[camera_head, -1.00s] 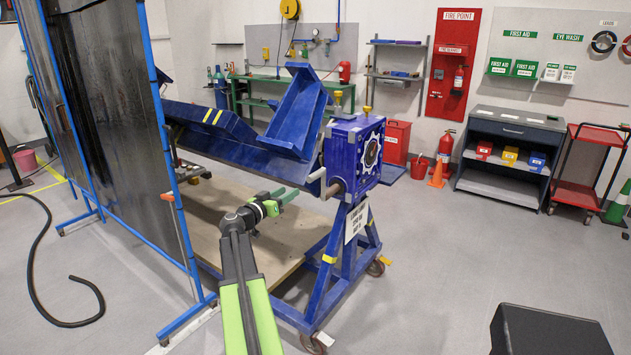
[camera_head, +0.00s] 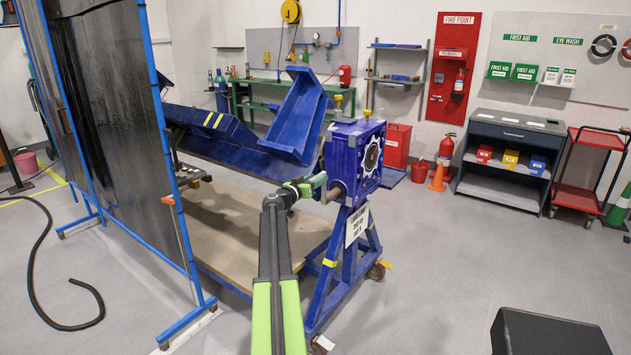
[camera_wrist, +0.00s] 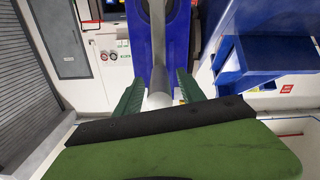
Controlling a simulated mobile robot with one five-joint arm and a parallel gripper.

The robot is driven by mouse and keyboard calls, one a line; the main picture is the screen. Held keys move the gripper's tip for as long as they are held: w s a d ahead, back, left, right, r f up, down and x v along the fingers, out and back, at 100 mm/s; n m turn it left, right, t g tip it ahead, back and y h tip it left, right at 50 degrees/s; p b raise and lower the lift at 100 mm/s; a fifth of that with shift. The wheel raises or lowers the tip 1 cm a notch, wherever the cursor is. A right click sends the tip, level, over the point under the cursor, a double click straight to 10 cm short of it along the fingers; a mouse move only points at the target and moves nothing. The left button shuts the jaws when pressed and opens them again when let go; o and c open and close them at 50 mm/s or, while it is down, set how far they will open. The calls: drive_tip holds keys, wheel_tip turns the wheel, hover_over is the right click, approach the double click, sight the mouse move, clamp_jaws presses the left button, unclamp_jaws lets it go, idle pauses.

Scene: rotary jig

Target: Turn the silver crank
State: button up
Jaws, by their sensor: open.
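The silver crank (camera_wrist: 158,55) shows in the wrist view as a grey bar with a rounded grip, running down between the two green fingers of my gripper (camera_wrist: 160,92). The fingers are open, one on each side of the grip; I cannot tell whether either touches it. In the head view my gripper (camera_head: 317,182) is at the left side of the blue gearbox (camera_head: 344,158) and covers most of the crank. A brownish shaft (camera_head: 333,194) shows just beside it. The blue jig frame (camera_head: 302,112) is tilted above a wheeled stand.
A dark welding screen (camera_head: 135,120) with a blue frame stands at the left. The stand's blue leg (camera_head: 330,270) is close to the right of my arm. A black box (camera_head: 548,332) is at the lower right. The floor at the right is open.

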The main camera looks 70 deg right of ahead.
clamp_jaws()
idle(0.3)
idle(1.1)
